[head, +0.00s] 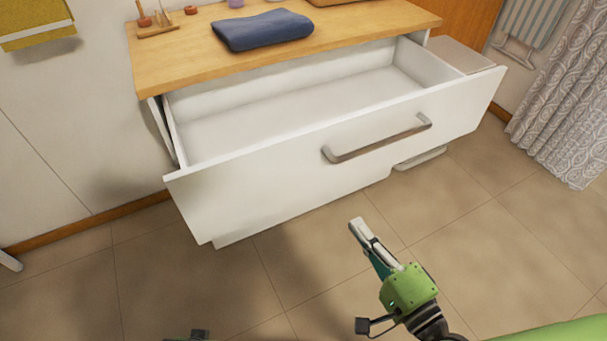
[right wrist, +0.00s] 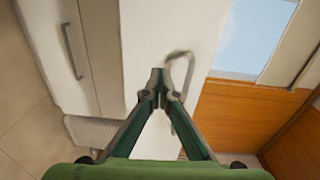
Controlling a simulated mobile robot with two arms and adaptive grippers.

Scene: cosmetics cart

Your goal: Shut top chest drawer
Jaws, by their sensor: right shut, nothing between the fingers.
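The top chest drawer (head: 270,186) is pulled far out of the white chest in the head view, and its inside is empty. Its metal bar handle (head: 376,140) is on the front panel. My right gripper (head: 360,226) is shut and empty, in front of and below the handle, apart from the panel in the head view. In the right wrist view the closed fingertips (right wrist: 157,78) appear beside a curved handle (right wrist: 181,85); I cannot tell whether they touch it. My left gripper is not recognisable; only a small dark part shows at the bottom edge of the head view.
The wooden chest top (head: 180,70) carries a folded blue towel (head: 262,30) and small items. Another handle (head: 420,158) shows below the drawer. A patterned curtain (head: 565,100) hangs at right. Tiled floor (head: 130,290) in front is clear.

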